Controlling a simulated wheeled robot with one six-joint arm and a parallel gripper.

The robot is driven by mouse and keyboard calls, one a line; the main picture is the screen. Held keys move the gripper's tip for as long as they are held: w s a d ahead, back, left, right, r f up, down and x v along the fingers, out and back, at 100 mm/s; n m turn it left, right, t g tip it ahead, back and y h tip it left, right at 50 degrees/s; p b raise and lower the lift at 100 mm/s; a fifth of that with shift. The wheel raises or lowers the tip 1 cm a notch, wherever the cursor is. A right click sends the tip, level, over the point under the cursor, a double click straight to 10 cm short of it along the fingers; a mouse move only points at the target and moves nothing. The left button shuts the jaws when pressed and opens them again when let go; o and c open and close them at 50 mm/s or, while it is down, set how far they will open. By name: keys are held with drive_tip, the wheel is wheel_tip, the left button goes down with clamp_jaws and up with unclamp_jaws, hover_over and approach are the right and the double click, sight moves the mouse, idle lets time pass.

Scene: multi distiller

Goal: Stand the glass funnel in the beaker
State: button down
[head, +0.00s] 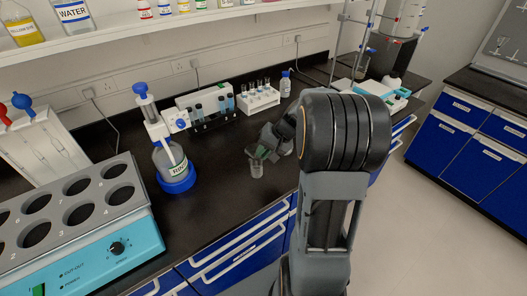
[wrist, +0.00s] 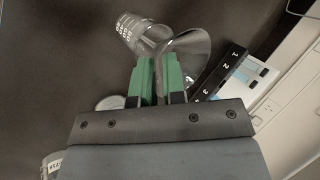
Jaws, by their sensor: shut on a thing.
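The clear glass funnel (wrist: 192,46) is between the green fingertips of my gripper (wrist: 160,78) in the wrist view. Its wide mouth faces right, and its narrow part points left toward the beaker. The beaker (wrist: 129,29), clear glass with white markings, is just beyond and left of it. The two overlap in this view; I cannot tell whether the stem is inside the beaker. In the head view my gripper (head: 262,152) is low over the bench, right above the small beaker (head: 257,170), which stands upright. The funnel is not clearly visible there.
A blue-based bottle (head: 174,167) with a dispenser stands left of the beaker. A turquoise block with round wells (head: 115,246) fills the left front. Bench around the beaker is clear.

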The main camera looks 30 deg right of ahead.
drive_tip(key=shift+f+b, duration=0.75)
drive_tip(key=shift+f, duration=0.2)
drive_tip(key=c, duration=1.3)
unclamp_jaws()
drive_tip(key=shift+o, duration=1)
drive_tip(key=shift+s, duration=0.1)
drive_tip(key=v, duration=1.4)
drive_tip(key=shift+r, duration=0.2)
